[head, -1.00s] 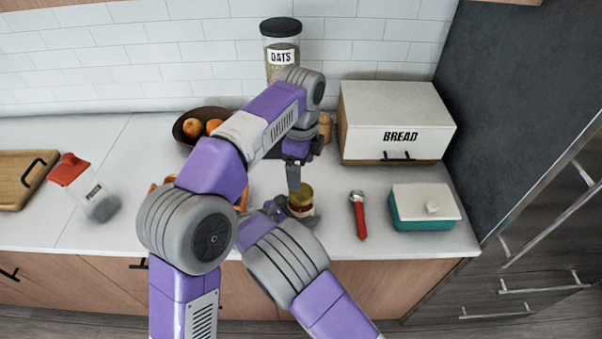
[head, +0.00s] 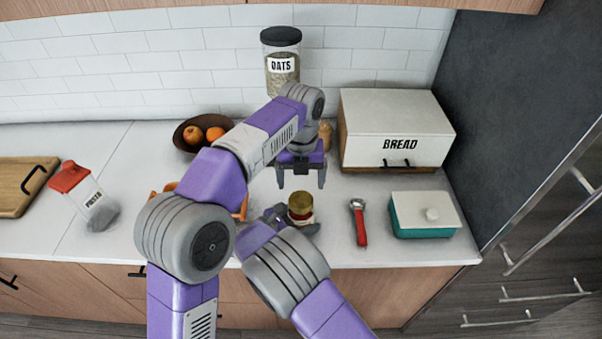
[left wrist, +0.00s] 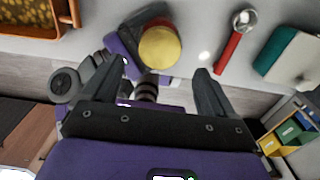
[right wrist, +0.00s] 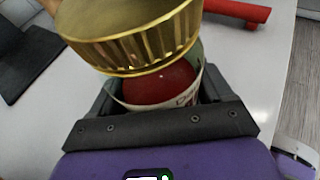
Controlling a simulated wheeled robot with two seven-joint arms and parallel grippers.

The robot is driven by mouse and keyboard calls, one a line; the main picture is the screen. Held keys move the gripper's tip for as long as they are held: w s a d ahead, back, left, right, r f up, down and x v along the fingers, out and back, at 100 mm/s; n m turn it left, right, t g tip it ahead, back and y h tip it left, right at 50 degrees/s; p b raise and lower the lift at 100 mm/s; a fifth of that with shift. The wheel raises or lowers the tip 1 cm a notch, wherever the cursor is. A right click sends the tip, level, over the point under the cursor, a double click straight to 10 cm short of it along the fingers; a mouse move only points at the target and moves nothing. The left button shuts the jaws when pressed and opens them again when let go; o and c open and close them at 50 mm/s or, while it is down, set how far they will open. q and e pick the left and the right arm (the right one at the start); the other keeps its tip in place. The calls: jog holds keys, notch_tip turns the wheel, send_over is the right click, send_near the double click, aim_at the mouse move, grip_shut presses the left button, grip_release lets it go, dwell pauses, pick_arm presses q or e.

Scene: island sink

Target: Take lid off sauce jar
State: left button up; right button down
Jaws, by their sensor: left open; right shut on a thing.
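The sauce jar (head: 301,217) stands upright near the counter's front edge, with red sauce and a pale label (right wrist: 180,100). Its gold lid (head: 301,204) sits at its top; it also shows in the left wrist view (left wrist: 160,47) and, large, in the right wrist view (right wrist: 135,38). Red shows just below the lid; I cannot tell if the lid is loose.
A red-handled tool (head: 359,222) and a teal box with a white lid (head: 424,216) lie to the right. The bread box (head: 397,130) and oats jar (head: 281,65) stand behind.

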aim_at(301, 199)
pick_arm(q)
notch_tip(301, 199, down, 6)
jog(key=shift+f, duration=0.25)
